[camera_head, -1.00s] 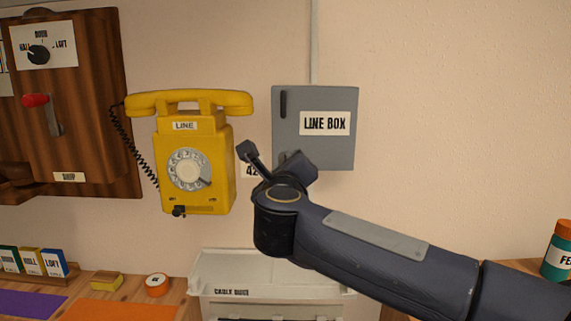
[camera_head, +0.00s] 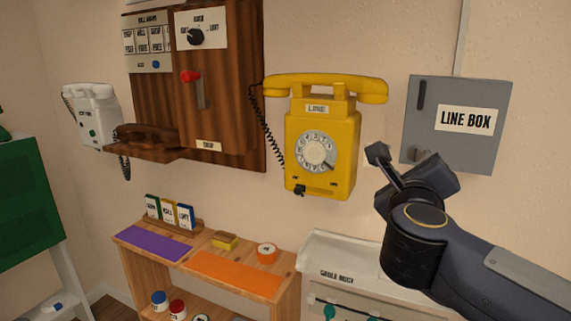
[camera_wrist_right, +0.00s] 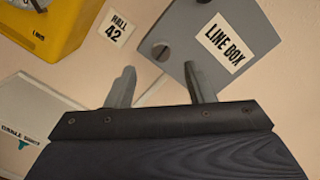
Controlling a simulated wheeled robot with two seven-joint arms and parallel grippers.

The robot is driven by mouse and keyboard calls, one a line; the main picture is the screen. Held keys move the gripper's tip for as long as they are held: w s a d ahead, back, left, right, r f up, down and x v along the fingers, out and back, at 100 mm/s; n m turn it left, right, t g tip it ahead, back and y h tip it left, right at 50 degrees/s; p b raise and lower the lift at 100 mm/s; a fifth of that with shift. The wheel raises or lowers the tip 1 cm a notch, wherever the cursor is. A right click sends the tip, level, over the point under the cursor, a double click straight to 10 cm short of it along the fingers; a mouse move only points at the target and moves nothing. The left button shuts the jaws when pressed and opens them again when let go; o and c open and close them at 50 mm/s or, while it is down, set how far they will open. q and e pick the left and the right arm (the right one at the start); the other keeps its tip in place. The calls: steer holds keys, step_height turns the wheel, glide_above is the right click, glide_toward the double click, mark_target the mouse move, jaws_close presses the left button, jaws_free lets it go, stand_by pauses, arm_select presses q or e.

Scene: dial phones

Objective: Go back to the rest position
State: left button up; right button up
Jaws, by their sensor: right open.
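My right gripper (camera_head: 383,166) is raised in front of the wall, between the yellow phone and the line box in the head view. In the right wrist view its two fingers (camera_wrist_right: 158,88) stand apart with nothing between them. The yellow dial phone (camera_head: 345,125) hangs on the wall with its handset across the top. The grey line box (camera_head: 435,100) is closed; it also shows in the right wrist view (camera_wrist_right: 205,50). My left gripper is in neither view.
A wooden panel (camera_head: 220,100) with a dial and red-handled lever hangs left of the yellow phone. A white phone (camera_head: 92,118) is further left. Below stand a wooden shelf with an orange mat (camera_head: 235,274) and a pale cable-duct bin (camera_head: 345,255). A green board (camera_head: 25,205) stands at far left.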

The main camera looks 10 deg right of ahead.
steer(key=s+a+f+n+y, duration=0.4)
steer(key=n+y, duration=0.3)
steer(key=n, duration=0.4)
steer(key=s+a+f+n+y, duration=0.2)
steer(key=a+f+n+y, duration=0.3)
steer(key=n, duration=0.5)
steer(key=s+d+f+n+g, duration=0.1)
steer(key=s+f+n+g, duration=0.4)
steer(key=s+f, duration=0.5)
steer(key=s+d+f+n+g, duration=0.1)
steer(key=s+f+n+g, duration=0.5)
steer(key=f, duration=0.8)
step_height(320, 180, up, 22)
steer(key=p, duration=2.1)
steer(key=shift+m+t+y, duration=0.3)
steer(key=shift+m+y, duration=0.1)
